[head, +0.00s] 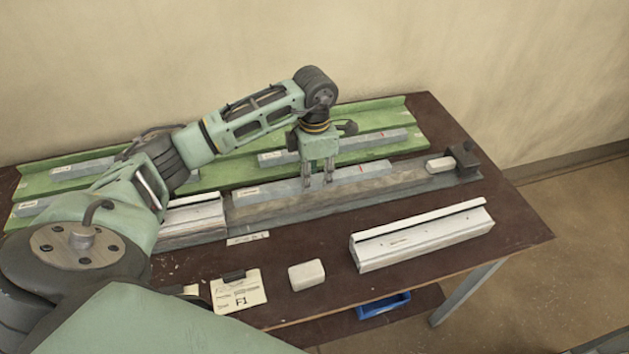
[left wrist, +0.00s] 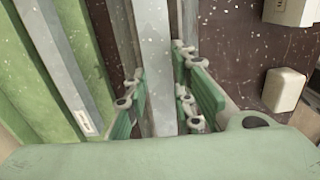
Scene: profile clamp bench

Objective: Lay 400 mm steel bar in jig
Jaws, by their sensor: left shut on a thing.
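A long pale grey steel bar (head: 355,174) with a small label near its left end and a reddish mark near its right end is in my left gripper (head: 318,183). The gripper points down with a finger on each side of the bar. In the left wrist view the bar (left wrist: 153,45) runs between the fingers of the gripper (left wrist: 158,75). The bar lies along the long grey jig (head: 410,184); whether it touches the jig bed I cannot tell. A dark end stop (head: 463,155) stands at the jig's right end. My right gripper is not in view.
A green rack (head: 225,174) behind holds several grey bars (head: 375,140). A white profile (head: 195,222) is at the jig's left end, a small pale block (head: 440,164) near the stop. In front are another white profile (head: 420,238), a white block (head: 307,274) and a card (head: 238,292).

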